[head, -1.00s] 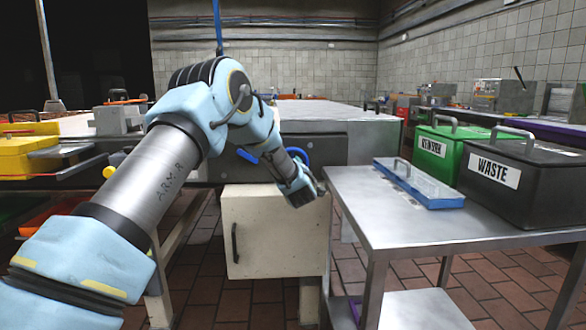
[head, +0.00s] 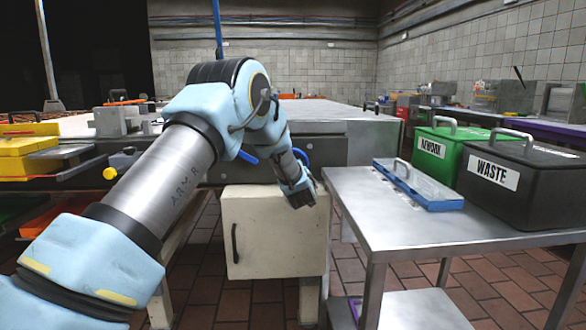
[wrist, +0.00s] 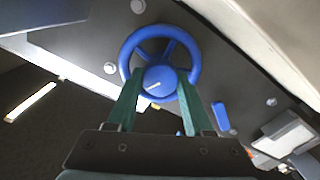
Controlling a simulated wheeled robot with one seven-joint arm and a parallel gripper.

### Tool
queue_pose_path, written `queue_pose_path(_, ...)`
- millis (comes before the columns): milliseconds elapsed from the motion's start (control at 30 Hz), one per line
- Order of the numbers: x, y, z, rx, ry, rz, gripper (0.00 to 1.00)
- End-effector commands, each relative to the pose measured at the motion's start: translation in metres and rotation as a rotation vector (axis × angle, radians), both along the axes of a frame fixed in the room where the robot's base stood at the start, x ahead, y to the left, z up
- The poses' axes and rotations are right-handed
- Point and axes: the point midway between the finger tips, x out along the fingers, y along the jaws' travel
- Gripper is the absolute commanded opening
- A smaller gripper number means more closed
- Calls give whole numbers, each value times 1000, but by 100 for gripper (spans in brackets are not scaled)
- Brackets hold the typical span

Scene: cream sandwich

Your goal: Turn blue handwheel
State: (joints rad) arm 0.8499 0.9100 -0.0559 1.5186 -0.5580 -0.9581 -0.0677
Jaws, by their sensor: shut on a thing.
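The blue handwheel (wrist: 195,62) is on a dark grey panel and shows whole at the top middle of the wrist view. It has a round hub with a light mark, and spokes. The two green fingers of my gripper (wrist: 158,82) reach up to it, one on each side of the hub, and are shut on the wheel.
A cream cabinet (head: 280,235) with a dark handle is below the handwheel. A metal cart (head: 400,225) at the right carries a blue-edged tray (head: 440,203), a green REWORK bin (head: 430,152) and a black WASTE bin (head: 540,205). A blue lever (wrist: 220,116) is on the panel right of the wheel.

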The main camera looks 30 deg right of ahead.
Motion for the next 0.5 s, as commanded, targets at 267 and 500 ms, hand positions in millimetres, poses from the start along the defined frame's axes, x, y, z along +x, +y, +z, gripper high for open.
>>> queue_pose_path(267, -1, -1, -2, 2, 3, -2, 0)
queue_pose_path(500, -1, 0, -2, 1, 2, -1, 74)
